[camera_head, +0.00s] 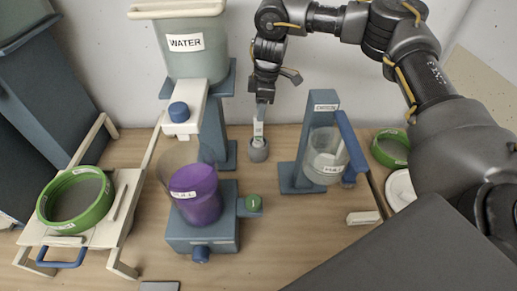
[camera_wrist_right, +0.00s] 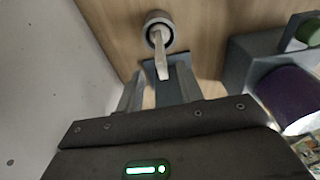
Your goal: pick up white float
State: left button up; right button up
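The white float (camera_head: 258,130) is a slim pale stick with a small greenish label, standing upright in a small grey round holder (camera_head: 258,151) on the table. In the right wrist view the float (camera_wrist_right: 160,55) rises from the dark-centred holder (camera_wrist_right: 158,28) toward my fingers. My right gripper (camera_head: 264,95) is directly above the float, pointing down. My left gripper is not in view.
Left of the holder are the WATER bucket (camera_head: 193,50) on its stand and a purple bucket (camera_head: 197,197) on a blue base. To its right stands a blue rack (camera_head: 312,110) with a clear cup (camera_head: 326,160). A green-rimmed sieve (camera_head: 75,200) sits far left.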

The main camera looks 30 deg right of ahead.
jog(key=p, duration=0.2)
send_over(258, 136)
jog(key=shift+f, duration=2.35)
jog(key=shift+w+d+f, duration=0.2)
jog(key=shift+w+f, duration=0.05)
jog(key=shift+f, duration=0.05)
jog(key=shift+c, duration=0.4)
grip_shut()
